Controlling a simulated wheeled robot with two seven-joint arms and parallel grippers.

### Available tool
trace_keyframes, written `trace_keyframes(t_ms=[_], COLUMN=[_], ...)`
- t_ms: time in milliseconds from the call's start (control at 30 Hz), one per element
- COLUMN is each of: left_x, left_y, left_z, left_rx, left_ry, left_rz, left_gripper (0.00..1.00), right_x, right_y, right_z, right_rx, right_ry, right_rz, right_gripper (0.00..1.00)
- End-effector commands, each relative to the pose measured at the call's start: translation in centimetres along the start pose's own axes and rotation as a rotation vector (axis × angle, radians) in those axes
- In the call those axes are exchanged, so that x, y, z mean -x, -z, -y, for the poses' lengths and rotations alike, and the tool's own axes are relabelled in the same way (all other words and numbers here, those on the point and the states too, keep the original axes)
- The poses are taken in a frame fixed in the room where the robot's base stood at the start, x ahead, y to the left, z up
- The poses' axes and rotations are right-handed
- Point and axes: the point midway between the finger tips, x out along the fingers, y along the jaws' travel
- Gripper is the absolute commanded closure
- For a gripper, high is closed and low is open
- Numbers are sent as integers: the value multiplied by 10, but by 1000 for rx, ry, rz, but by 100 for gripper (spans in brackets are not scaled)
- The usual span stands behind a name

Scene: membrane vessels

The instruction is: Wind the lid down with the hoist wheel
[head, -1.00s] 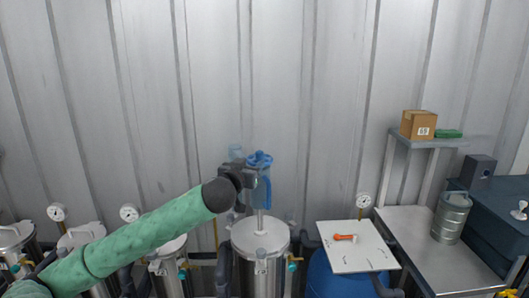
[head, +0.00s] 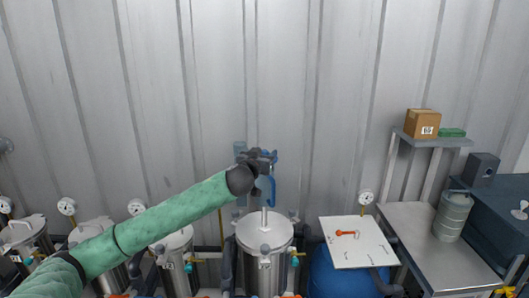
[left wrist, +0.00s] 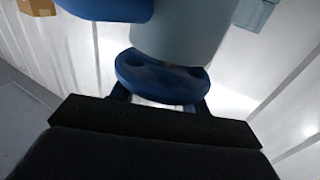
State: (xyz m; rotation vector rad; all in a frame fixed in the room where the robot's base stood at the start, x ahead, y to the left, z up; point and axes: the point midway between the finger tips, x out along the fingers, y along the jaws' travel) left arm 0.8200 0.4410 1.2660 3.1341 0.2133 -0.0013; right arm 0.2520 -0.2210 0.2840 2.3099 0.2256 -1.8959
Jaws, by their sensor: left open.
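The blue hoist wheel (head: 272,153) is mostly hidden behind my left gripper (head: 264,160) in the head view. In the left wrist view the wheel (left wrist: 162,78) is a scalloped blue disc below a grey-blue cylinder (left wrist: 180,25). The open fingers of my left gripper (left wrist: 158,98) reach to both sides of its near edge; I cannot tell whether they touch it. Below the hoist, a rod (head: 264,218) runs down to the round steel lid (head: 280,228) at the top of a steel vessel (head: 262,274). Any gap under the lid cannot be made out. My right gripper is out of view.
More steel vessels (head: 180,262) with gauges stand to the left. A white board (head: 365,252) with an orange-handled tool (head: 345,233) lies over a blue drum (head: 330,280) at right. A steel bench (head: 415,235) and shelf with a carton (head: 422,122) stand further right.

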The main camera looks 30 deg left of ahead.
Motion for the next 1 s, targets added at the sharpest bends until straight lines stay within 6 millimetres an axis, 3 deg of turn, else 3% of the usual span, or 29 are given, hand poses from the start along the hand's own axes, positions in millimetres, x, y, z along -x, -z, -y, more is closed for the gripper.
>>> trace_keyframes(t_ms=[267, 500, 700, 800, 1000], left_x=[-1, -1, -1, -1, -1], left_y=[0, 0, -2, -4, -2], left_z=[0, 0, 1, 1, 1], left_rx=[0, 0, -1, 0, -1], left_ry=[0, 0, -27, -77, -170], left_rz=[0, 0, 2, 4, 3], left_gripper=[54, 97, 97, 97, 97], right_x=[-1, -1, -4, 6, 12], right_y=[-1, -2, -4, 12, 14], right_z=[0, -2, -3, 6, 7], right_rx=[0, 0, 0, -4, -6], right_ry=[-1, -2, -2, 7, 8], right_rz=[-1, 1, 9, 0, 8], right_gripper=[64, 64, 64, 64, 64])
